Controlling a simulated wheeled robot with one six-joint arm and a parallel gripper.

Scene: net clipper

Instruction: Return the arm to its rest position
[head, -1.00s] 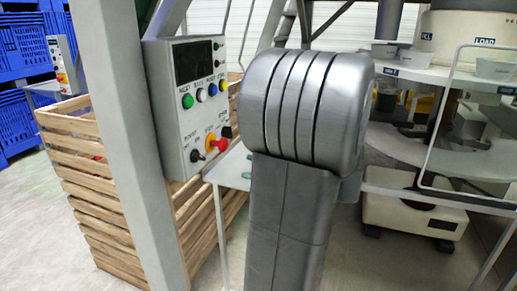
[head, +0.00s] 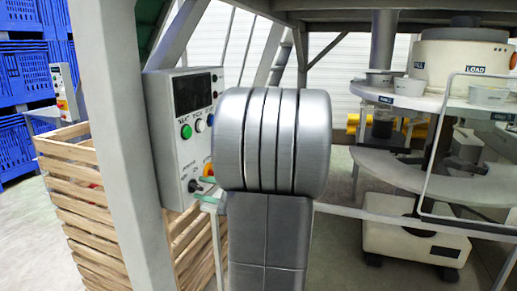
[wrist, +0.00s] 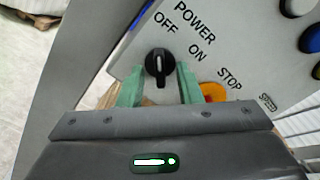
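The black POWER knob (wrist: 158,64) is on the panel just beyond the fingertips, in line with the gap. Its white mark lies roughly upright in the picture, with the OFF and ON labels to either side. Whether a finger touches the knob cannot be told. In the head view, green fingertips (head: 204,199) show beside the lower part of the control panel (head: 179,116). My arm's grey link hides the rest of the gripper.
A grey post (head: 115,140) stands left of the panel, close to it. A slatted wooden crate (head: 72,185) is behind the post. The machine with round shelves (head: 417,170) fills the right side. Blue crates (head: 20,95) are stacked at the far left.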

